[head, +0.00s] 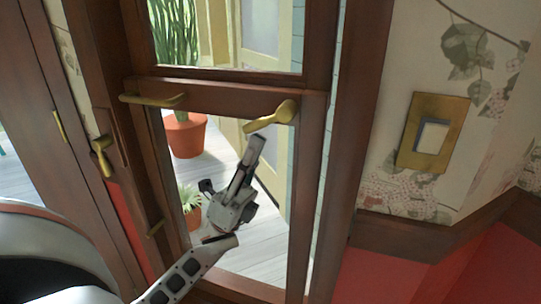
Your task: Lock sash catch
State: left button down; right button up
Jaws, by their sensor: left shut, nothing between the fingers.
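The brass sash catch (272,117) sits at the right end of the brown middle rail. It has a round knob end at the upper right and a lever sloping down to the left. My left gripper (257,142) points up in front of the lower glass. It is shut and empty, with its fingertips just below the catch's lever. I cannot tell whether they touch it. My right gripper is out of view.
A brass bar handle (153,99) is on the rail's left end. Another brass handle (102,155) is on the frame further left. A brass switch plate (407,152) is on the floral wall at right. Potted plants stand beyond the glass.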

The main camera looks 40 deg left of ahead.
aim_at(245, 130)
pick_arm(q)
jog(key=r+m+g, duration=0.1)
jog(key=g, duration=0.1)
jog(key=a+r+m+g+p, duration=0.1)
jog(key=m+g, duration=0.1)
jog(key=s+a+r+m+g, duration=0.1)
jog(key=m+g, duration=0.1)
jog(key=g, duration=0.1)
jog(key=shift+s+a+r+m+g+y+p, duration=0.1)
jog(key=shift+a+r+m+g+y+p, duration=0.2)
jog(key=shift+r+g+p, duration=0.2)
jog(key=shift+a+r+m+g+y+p, duration=0.15)
jog(key=shift+r+m+g+y+p, duration=0.15)
jog(key=shift+g, duration=0.3)
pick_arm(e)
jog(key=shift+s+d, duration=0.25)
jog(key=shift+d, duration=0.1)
